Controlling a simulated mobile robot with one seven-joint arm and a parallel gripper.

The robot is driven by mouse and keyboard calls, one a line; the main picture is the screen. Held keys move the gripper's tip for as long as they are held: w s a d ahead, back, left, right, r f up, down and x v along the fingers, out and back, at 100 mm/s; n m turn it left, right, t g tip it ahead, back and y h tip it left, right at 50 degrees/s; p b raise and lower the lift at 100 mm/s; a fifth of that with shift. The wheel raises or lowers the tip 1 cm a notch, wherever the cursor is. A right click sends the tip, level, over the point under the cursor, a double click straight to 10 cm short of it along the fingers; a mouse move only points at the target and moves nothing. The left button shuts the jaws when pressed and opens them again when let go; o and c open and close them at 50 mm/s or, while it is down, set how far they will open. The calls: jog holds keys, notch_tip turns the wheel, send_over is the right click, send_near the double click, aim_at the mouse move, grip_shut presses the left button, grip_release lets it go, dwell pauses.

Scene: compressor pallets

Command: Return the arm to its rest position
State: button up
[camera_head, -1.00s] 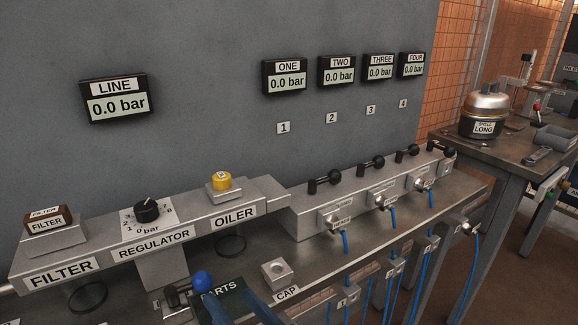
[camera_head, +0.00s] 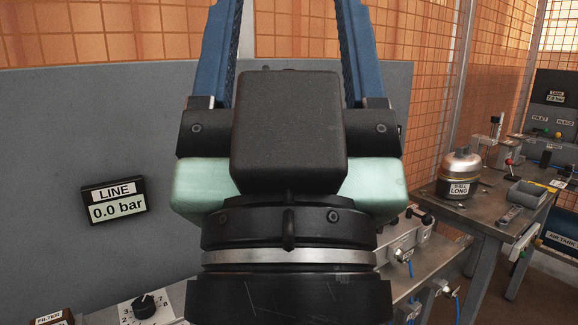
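My gripper (camera_head: 287,30) is raised close in front of the camera and fills the middle of the view. Its two blue fingers point up and stand wide apart, with nothing seen between them. The finger ends run to or past the top edge of the picture. The black and pale green gripper body hides much of the grey panel (camera_head: 130,130) and most of the bench behind it.
The LINE display (camera_head: 117,212) reads 0.0 bar at the left. The regulator knob (camera_head: 144,306) shows at the bottom left. A side table (camera_head: 455,212) at the right bears a vessel labelled SHELL LONG (camera_head: 461,172). Orange mesh (camera_head: 430,60) stands behind.

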notch_tip(320, 180, up, 16)
jog(key=p, duration=1.3)
jog(key=shift+f, duration=0.2)
